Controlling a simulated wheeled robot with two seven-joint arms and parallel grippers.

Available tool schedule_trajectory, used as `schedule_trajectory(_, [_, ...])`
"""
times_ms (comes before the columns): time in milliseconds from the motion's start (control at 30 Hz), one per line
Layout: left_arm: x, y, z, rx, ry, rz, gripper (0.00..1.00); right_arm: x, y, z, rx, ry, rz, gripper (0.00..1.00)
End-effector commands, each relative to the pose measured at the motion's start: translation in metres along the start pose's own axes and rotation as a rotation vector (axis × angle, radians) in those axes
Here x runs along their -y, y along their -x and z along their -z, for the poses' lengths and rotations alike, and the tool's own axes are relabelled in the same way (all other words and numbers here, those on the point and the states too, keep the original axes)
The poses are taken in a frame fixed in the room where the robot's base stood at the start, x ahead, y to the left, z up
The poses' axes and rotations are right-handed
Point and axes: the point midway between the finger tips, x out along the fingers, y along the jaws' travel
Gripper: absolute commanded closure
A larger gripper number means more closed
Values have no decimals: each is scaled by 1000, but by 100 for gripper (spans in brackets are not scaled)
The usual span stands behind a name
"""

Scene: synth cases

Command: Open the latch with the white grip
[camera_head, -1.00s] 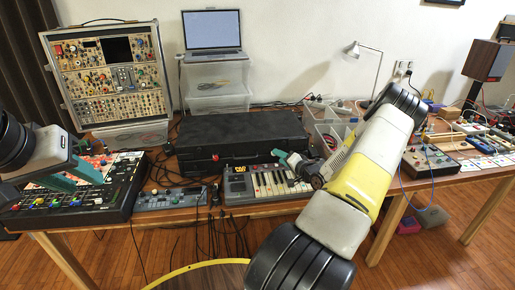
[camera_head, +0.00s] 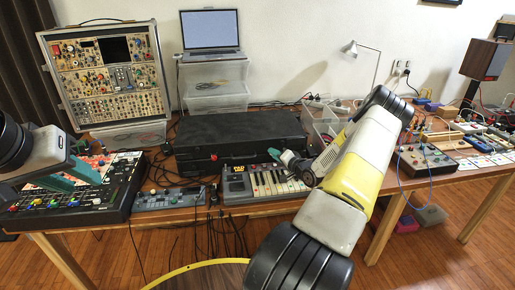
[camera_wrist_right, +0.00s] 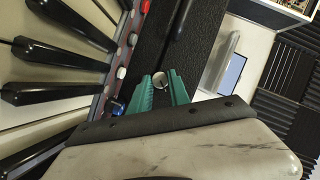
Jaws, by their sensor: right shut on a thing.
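The black case (camera_head: 240,132) lies closed on the table behind the small keyboard. In the right wrist view its dark textured side (camera_wrist_right: 155,45) shows, with a round whitish grip (camera_wrist_right: 160,80) on it. My right gripper (camera_wrist_right: 160,92) has its green fingers on either side of this grip and is shut on it. In the head view my right gripper (camera_head: 279,154) is at the right part of the case's front, and the grip is too small to make out there. A red grip (camera_head: 214,158) shows further left on the case front. My left gripper (camera_head: 73,175) is open and empty over the mixer.
The small keyboard (camera_head: 268,184) lies just in front of the case, close under my right gripper. A mixer (camera_head: 120,190) and a small control box (camera_head: 170,198) stand to the left. Clear plastic boxes (camera_head: 322,122) stand to the right of the case.

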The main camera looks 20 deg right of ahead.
Motion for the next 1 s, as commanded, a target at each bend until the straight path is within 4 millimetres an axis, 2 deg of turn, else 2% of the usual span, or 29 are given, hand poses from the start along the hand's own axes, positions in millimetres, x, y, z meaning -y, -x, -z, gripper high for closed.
schedule_trajectory(367, [0,0,0,0,0,0,64,2,0,0,6,119,-56,100])
schedule_trajectory(1000, [0,0,0,0,0,0,64,8,-2,-3,28,647,-306,100])
